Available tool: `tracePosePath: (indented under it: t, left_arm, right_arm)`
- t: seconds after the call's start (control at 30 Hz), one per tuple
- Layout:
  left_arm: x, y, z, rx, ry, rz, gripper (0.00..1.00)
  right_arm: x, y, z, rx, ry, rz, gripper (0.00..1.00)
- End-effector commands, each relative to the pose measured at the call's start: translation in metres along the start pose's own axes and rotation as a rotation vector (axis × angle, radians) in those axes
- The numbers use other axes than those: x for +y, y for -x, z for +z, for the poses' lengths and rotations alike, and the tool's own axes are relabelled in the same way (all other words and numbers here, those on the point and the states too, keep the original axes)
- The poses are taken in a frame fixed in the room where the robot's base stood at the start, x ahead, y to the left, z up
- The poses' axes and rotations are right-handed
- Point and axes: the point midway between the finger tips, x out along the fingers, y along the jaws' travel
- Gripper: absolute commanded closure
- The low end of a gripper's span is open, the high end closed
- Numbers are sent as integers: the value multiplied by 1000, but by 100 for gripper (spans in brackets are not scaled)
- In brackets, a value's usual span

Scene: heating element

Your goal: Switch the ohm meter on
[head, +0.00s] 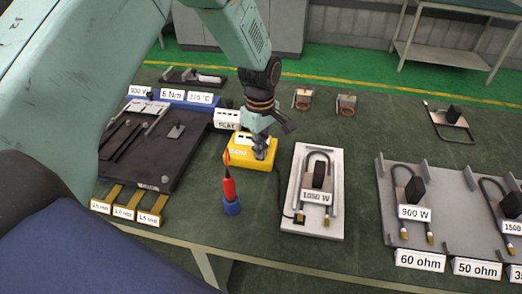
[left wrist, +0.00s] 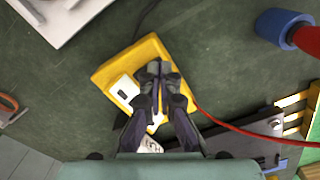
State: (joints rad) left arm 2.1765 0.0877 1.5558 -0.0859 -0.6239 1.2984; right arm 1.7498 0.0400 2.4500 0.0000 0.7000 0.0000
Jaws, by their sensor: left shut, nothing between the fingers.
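The ohm meter is a yellow box (head: 238,162) on the green table, with a white label or display on top. It also shows in the left wrist view (left wrist: 108,74), where a white panel with a small dark mark lies left of my fingers. My left gripper (head: 262,152) is shut and empty, pointing down over the right part of the meter. In the left wrist view its fingertips (left wrist: 158,70) are together over the meter's top and hide part of it. I cannot tell whether they touch it. My right gripper is not in view.
A red probe (head: 229,188) stands in a blue holder (head: 231,208) just in front of the meter; its red cable (left wrist: 240,130) runs to the meter. A dark fixture (head: 150,172) lies to the left.

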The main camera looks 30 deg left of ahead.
Motion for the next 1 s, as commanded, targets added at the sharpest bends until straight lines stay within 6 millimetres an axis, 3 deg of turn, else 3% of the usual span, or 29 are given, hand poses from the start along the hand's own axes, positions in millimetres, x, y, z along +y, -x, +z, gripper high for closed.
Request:
tracePosePath:
  t: [0.8,1.0]
  left_arm:
    - [1,61,0,1,0,3,100]
    - [1,68,0,1,0,3,100]
  right_arm:
    - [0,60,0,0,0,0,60]
    - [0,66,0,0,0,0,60]
